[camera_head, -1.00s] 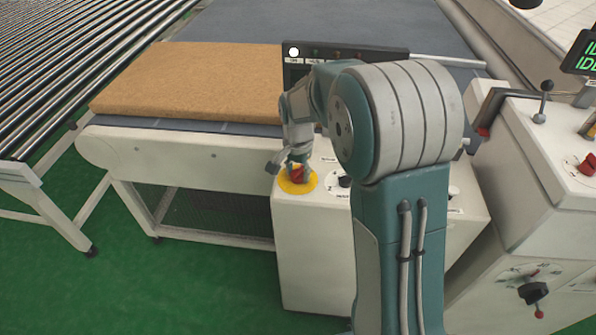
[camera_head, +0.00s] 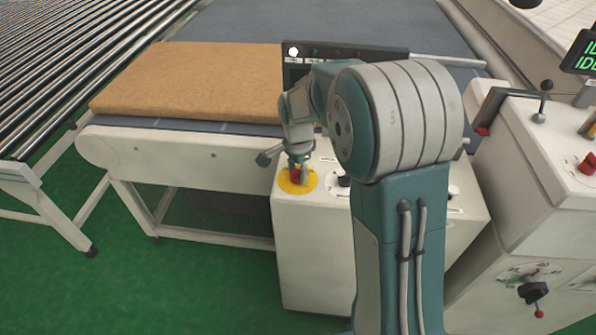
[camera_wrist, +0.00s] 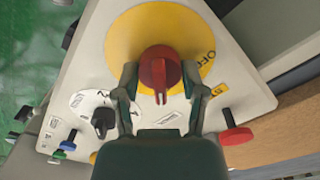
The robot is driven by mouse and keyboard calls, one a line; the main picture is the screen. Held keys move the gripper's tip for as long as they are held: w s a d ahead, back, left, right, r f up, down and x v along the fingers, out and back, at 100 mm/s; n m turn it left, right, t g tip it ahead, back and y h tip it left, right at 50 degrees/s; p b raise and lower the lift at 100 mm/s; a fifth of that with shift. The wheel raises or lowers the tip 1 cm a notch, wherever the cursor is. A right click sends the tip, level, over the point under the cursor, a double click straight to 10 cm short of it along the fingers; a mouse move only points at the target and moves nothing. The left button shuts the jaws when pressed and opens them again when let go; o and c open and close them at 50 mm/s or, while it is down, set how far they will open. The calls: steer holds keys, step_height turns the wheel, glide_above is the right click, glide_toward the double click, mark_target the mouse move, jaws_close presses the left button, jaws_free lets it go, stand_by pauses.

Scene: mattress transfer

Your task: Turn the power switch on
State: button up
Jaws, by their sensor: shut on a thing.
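The power switch is a red rotary knob (camera_wrist: 160,70) on a round yellow plate (camera_wrist: 125,38) in the wrist view. The word OFF is printed at the plate's right side. The knob also shows in the head view (camera_head: 296,174), low on the yellow plate (camera_head: 312,183) atop a white control box (camera_head: 300,240). My gripper (camera_wrist: 158,88) is shut on the red knob, with one finger on each side of it. The knob's pointer faces down toward my palm in the wrist view. Part of the plate is hidden behind my fingers.
A black selector (camera_wrist: 103,121) and a red-capped lever (camera_wrist: 236,135) sit near my fingers. A brown mattress (camera_head: 190,80) lies on the conveyor behind the box. Another white console (camera_head: 545,180) with levers stands at the right.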

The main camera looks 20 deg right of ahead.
steer(key=shift+s+f, duration=0.1)
steer(key=o, duration=1.2)
steer(key=shift+a, duration=0.1)
steer(key=shift+c, duration=0.2)
step_height(320, 180, up, 12)
steer(key=shift+a, duration=0.1)
steer(key=s+r+n+t, duration=0.2)
steer(key=s+n, duration=0.5)
steer(key=s, duration=0.5)
steer(key=s+r+n+t, duration=0.2)
steer(key=s+n, duration=0.4)
steer(key=s, duration=0.6)
steer(key=shift+s+n+t, duration=0.4)
steer(key=shift+t, duration=0.4)
